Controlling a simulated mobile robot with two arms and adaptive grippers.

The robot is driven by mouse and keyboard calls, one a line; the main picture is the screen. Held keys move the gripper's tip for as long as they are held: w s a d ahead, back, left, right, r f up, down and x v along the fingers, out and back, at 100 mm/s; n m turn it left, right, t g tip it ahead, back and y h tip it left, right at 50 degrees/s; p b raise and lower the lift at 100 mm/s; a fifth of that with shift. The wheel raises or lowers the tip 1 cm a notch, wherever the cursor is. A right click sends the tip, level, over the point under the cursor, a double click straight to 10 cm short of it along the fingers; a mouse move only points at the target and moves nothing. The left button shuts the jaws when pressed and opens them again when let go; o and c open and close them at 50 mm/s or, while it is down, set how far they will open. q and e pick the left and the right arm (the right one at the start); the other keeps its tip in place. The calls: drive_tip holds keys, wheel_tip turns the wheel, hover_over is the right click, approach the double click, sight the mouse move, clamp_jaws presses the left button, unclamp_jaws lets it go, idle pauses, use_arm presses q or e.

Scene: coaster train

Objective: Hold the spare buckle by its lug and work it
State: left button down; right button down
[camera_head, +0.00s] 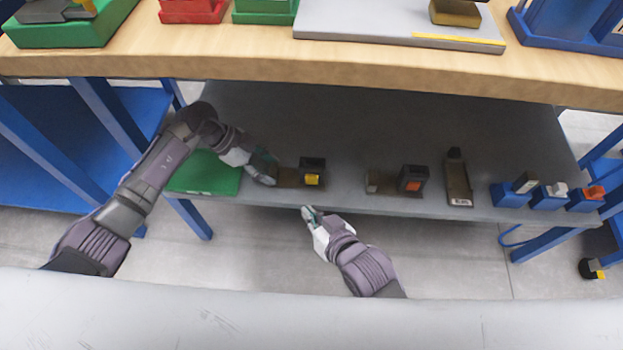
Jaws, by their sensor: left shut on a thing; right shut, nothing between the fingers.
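A buckle with a dark housing and a yellow button (312,179) stands on a brown base on the grey lower shelf. Which one is the spare is not marked legibly. My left gripper (268,177) is shut at the left end of the yellow-button buckle's base, on what appears to be its lug, which the fingers hide. My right gripper (306,211) is shut and empty, just in front of the shelf edge, below the yellow-button buckle and apart from it.
A green mat or tray (207,174) lies left on the shelf, beside my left gripper. A brown holder with a dark upright end (457,182) and blue blocks (511,195) with small parts stand to the right.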

use_arm(q)
drive_tip(key=shift+c, duration=1.8)
unclamp_jaws()
drive_tip(key=shift+r, duration=0.1)
drive_tip(key=v, duration=1.2)
drive_tip(key=s+p, duration=1.2)
drive_tip(key=s, duration=0.2)
drive_tip(key=shift+a, duration=0.25)
